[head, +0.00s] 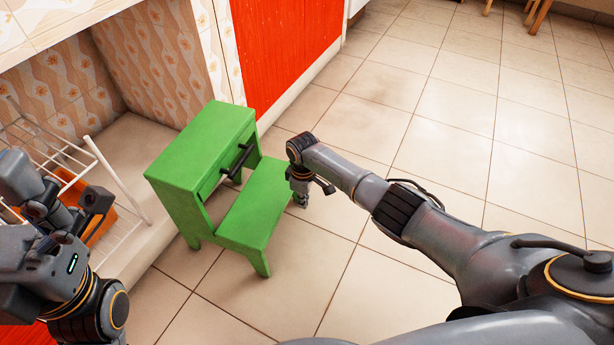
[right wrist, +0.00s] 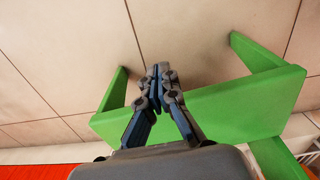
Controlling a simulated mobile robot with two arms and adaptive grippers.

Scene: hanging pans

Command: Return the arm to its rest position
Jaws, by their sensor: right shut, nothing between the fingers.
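My right arm reaches in from the right in the head view, bent at the elbow. My right gripper (head: 301,201) points down beside the lower step of a green step stool (head: 255,207). In the right wrist view, its fingers (right wrist: 160,76) are shut with nothing between them, in front of the green stool (right wrist: 220,108). I cannot tell whether they touch it. My left arm is at the lower left of the head view, with its gripper (head: 88,208) in front of a white wire rack (head: 113,178); its finger opening is unclear.
The stool stands upright on the tiled floor (head: 440,130) and has a black handle (head: 237,161) on its front. A red cabinet panel (head: 285,45) is behind it. An orange thing (head: 100,222) shows at the rack. Open floor lies beyond my right arm.

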